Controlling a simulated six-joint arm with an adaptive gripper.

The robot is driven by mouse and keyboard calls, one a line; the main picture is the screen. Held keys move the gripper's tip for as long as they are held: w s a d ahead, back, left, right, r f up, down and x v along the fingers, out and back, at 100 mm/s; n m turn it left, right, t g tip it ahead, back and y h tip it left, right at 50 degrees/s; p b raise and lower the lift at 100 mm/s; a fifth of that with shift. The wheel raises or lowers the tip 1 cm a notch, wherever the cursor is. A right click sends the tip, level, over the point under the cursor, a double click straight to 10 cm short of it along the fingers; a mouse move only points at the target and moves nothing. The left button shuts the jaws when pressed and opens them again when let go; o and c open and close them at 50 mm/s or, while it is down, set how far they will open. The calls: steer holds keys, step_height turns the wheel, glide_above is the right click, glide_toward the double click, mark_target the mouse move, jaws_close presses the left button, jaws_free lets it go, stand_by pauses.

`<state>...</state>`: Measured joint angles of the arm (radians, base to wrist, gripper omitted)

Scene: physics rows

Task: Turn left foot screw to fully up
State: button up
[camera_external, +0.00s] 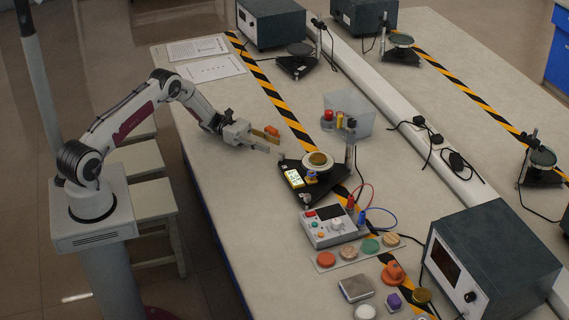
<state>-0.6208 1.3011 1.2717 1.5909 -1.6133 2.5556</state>
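The apparatus is a black base plate (335,186) with a round brass-topped disc (318,160), a lit yellow display (294,178) and an upright post (350,150). A small pale foot (305,199) shows at its front corner. Which foot is the left foot screw, and how high it is turned, I cannot tell at this size. My gripper (272,143) is above the table, to the upper left of the plate and apart from it. Its two fingers are spread. A small orange patch (272,130) shows at the far finger; whether it is a separate object is unclear.
A grey control box (334,227) with red and blue leads is in front. Coloured discs and a large dark instrument (490,265) lie further front right. The table left of the apparatus is clear.

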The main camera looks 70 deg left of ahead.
mark_target(282, 154)
steer(key=shift+s+a+f+m, duration=0.15)
steer(key=shift+s+f+m, duration=0.15)
steer(key=shift+s+f, duration=0.25)
steer(key=shift+r, duration=0.1)
steer(key=shift+x, duration=3.9)
steer(key=shift+s, duration=0.15)
jaws_close()
